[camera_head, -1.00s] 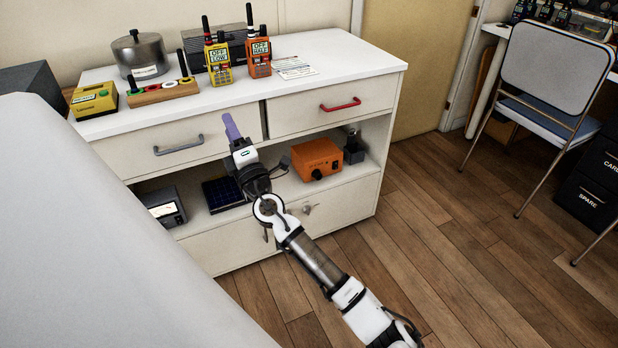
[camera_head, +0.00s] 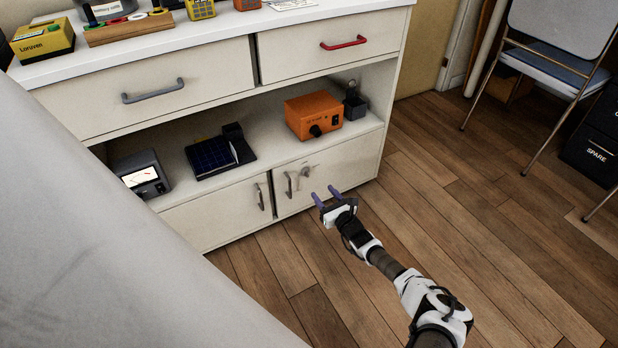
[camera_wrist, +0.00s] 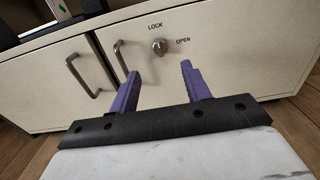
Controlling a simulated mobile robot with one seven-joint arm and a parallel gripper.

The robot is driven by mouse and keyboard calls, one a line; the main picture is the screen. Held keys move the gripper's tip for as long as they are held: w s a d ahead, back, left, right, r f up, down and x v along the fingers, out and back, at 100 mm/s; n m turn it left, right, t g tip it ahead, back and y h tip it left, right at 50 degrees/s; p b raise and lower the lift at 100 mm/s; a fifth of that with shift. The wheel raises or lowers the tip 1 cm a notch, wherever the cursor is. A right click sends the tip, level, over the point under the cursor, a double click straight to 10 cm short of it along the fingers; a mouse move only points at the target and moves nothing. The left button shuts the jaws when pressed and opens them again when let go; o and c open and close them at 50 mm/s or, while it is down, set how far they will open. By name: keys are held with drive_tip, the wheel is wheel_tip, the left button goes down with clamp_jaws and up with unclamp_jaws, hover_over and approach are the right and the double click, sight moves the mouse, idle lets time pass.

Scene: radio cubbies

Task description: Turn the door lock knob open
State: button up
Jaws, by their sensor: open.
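The door lock knob (camera_wrist: 160,46) is a small round metal knob on the right lower cabinet door (camera_wrist: 230,60). The word LOCK is printed above it and OPEN to its right. I cannot tell clearly which word it points at. In the head view the knob (camera_head: 304,171) is small, right of the door's handle (camera_head: 289,184). My gripper (camera_head: 326,195) is open and empty, its purple fingers spread in front of the lower cabinet, apart from the knob. In the wrist view the knob appears just beyond the gap between my fingertips (camera_wrist: 160,70).
The left door's handle (camera_head: 260,197) is beside the right door's handle. On the open shelf above stand an orange box (camera_head: 313,115), a dark panel (camera_head: 215,157) and a meter (camera_head: 144,174). Wooden floor (camera_head: 400,200) lies clear right of the cabinet. A chair (camera_head: 560,60) stands farther right.

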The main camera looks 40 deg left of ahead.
sight(308, 174)
drive_tip(key=b+x, duration=0.3)
drive_tip(key=x, duration=0.5)
drive_tip(key=shift+w+a+f+b, duration=0.1)
drive_tip(key=shift+a+f+b, duration=0.1)
drive_tip(key=shift+a+b, duration=0.15)
drive_tip(key=shift+w+a+r+b, duration=0.1)
drive_tip(key=shift+w+a+b, duration=0.1)
drive_tip(key=shift+a, duration=0.2)
drive_tip(key=shift+w+a+r+b, duration=0.1)
drive_tip(key=shift+w+a+b, duration=0.05)
drive_tip(key=shift+a, duration=0.25)
drive_tip(key=shift+c, duration=0.5)
drive_tip(key=c, duration=0.9)
drive_tip(key=shift+m, duration=0.3)
drive_tip(key=m+b, duration=0.5)
drive_tip(key=shift+d+f, duration=0.1)
drive_tip(key=shift+f, duration=0.05)
drive_tip(key=shift+m+b, duration=0.3)
